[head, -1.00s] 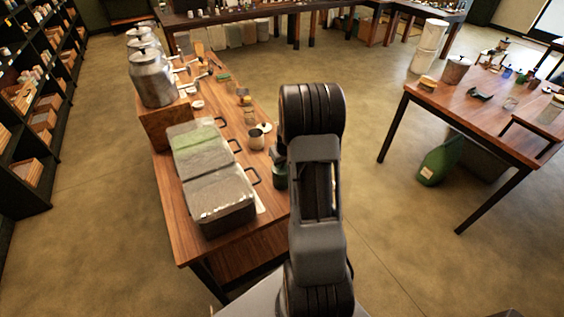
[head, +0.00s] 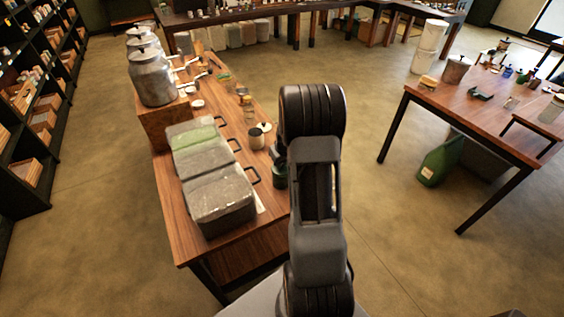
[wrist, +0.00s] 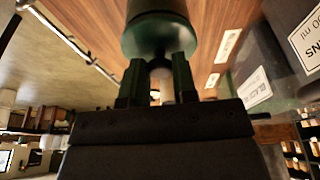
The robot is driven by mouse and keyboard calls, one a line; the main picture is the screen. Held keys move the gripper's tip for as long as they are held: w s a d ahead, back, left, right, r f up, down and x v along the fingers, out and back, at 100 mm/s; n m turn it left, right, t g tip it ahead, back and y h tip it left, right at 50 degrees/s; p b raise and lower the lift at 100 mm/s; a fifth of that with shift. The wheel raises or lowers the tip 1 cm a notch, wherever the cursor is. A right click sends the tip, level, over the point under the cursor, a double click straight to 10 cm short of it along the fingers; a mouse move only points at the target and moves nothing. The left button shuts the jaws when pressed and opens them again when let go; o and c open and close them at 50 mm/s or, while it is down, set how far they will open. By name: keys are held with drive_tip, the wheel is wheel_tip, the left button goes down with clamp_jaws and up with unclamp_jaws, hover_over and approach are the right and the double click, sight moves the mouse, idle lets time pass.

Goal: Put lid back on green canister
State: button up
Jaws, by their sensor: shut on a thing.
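The green canister (head: 280,176) stands near the right edge of the wooden table, partly hidden by my arm in the head view. I cannot tell whether the lid touches or sits fully on the rim.
Metal jars (head: 152,78) stand further back. Open floor lies to the right, before another table (head: 480,110).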

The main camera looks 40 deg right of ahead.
drive_tip(key=shift+f+b, duration=0.3)
drive_tip(key=shift+b, duration=0.15)
idle(0.5)
drive_tip(key=o, duration=1.2)
drive_tip(key=shift+r, duration=0.1)
drive_tip(key=shift+r+p, duration=1.65)
drive_tip(key=shift+r, duration=1.05)
drive_tip(key=shift+c, duration=0.4)
clamp_jaws()
